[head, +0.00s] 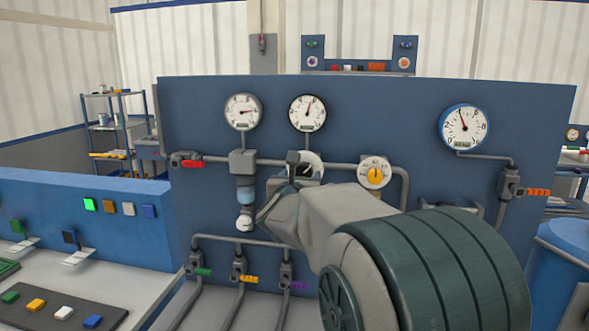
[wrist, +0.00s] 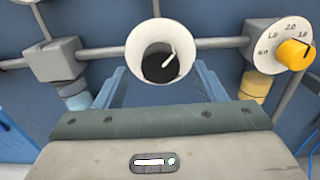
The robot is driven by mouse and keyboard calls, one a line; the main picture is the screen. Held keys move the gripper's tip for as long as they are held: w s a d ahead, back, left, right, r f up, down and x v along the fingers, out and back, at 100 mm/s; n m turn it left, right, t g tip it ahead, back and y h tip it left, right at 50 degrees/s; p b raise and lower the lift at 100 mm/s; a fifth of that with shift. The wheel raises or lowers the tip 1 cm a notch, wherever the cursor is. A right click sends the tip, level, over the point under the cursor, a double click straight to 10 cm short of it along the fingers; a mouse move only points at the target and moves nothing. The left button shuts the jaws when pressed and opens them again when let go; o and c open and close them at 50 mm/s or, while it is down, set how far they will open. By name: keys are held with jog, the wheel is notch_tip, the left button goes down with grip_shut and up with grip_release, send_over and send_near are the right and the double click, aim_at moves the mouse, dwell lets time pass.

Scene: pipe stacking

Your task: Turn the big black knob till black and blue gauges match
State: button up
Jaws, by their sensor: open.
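The black knob (wrist: 162,66) sits in a white round dial on the blue panel, with its white pointer tilted up and right. In the head view the knob (head: 306,170) is partly hidden by my gripper (head: 284,190). In the wrist view my gripper (wrist: 160,76) is open, with one finger on each side of the knob and clear gaps between. The black-rimmed gauge (head: 307,113) has its needle up and slightly right. The blue-rimmed gauge (head: 464,127) has its needle up and slightly left.
A grey-rimmed gauge (head: 243,112) has its needle pointing right. A yellow knob (head: 375,174) is right of the black one. Grey pipes, a red valve handle (head: 187,160) and an orange handle (head: 538,192) stick out from the panel (head: 400,110). A bench with buttons (head: 65,312) stands left.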

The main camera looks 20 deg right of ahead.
aim_at(301, 172)
jog(key=shift+p+x, duration=0.4)
jog(key=shift+x, duration=1.35)
jog(key=shift+c, duration=0.3)
jog(key=c, duration=0.9)
jog(key=shift+f+b, duration=0.1)
jog(key=shift+b, duration=0.2)
jog(key=shift+f+n+b, duration=0.1)
jog(key=shift+n+b, duration=0.75)
jog(key=shift+n, duration=0.15)
jog(key=shift+n+b, duration=0.55)
jog(key=shift+n, duration=0.25)
jog(key=n+b, duration=0.1)
jog(key=n, duration=0.4)
jog(key=shift+w+a, duration=0.1)
jog(key=shift+a, duration=0.05)
